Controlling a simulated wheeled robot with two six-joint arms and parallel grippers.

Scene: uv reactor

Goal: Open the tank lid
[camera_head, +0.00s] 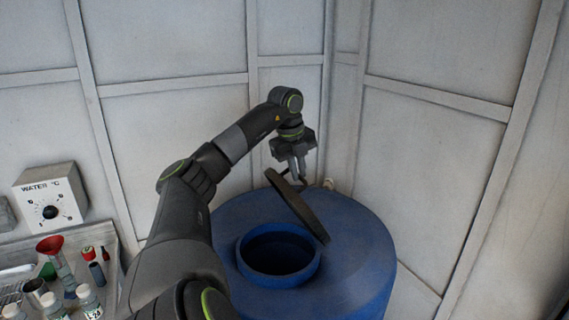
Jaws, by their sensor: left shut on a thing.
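The blue tank (355,252) stands in the lower middle of the head view, with a round raised opening (278,252) on its top. The opening is uncovered and dark inside. The dark tank lid (298,207) is tilted up steeply beside the opening, at its far right side. My left gripper (297,178) points down at the upper end of the lid and is shut on the lid, seemingly at its handle. The exact contact is small and partly hidden. My right gripper is not in view.
A water temperature dial box (50,197) is on the left wall. Below it a bench holds a red funnel (50,246), bottles (88,297) and small containers. Pale panelled walls (430,150) close in behind and right of the tank.

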